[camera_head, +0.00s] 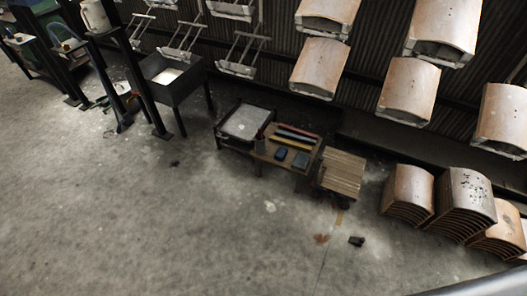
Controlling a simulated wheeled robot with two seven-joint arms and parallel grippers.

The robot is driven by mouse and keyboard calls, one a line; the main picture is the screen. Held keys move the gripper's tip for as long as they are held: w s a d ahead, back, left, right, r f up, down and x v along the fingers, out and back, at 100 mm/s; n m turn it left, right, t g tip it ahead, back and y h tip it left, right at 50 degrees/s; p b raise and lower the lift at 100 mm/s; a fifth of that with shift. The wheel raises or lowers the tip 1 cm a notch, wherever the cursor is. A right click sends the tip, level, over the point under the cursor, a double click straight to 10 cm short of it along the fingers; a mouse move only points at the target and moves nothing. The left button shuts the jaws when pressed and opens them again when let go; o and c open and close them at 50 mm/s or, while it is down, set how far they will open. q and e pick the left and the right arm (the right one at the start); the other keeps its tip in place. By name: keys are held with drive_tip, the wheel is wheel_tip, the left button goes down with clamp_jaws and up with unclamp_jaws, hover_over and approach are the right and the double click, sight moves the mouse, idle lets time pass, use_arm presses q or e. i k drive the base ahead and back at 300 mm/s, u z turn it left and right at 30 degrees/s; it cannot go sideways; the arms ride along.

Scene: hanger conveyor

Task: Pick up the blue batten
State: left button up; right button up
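A small low wooden table (263,157) stands on the floor near the middle of the view. Thin coloured battens lie side by side along its back part. The one that looks blue (291,144) is the nearest of them; its colour is dark and small in the picture, so I cannot be sure. A red batten (299,130) lies at the back, with a yellowish one between. A small dark blue block (281,153) and a grey-green block (301,160) lie in front of the battens. Neither of my grippers is in view.
A tray stand (246,121) stands left of the table, a stack of wooden slats (343,171) right. Stacked curved panels (408,190) stand further right. Curved panels and empty hangers (244,52) hang behind. A small dark object (356,241) lies on the otherwise largely open front floor.

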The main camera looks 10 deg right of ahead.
sight(281, 133)
drive_tip(key=u, duration=0.1)
drive_tip(key=k, duration=0.45)
drive_tip(key=u, duration=0.7)
drive_tip(key=i, duration=1.3)
drive_tip(key=z, duration=0.5)
drive_tip(key=i, duration=0.75)
drive_tip(key=z, duration=1.35)
drive_tip(key=i, duration=0.6)
drive_tip(key=z, duration=0.5)
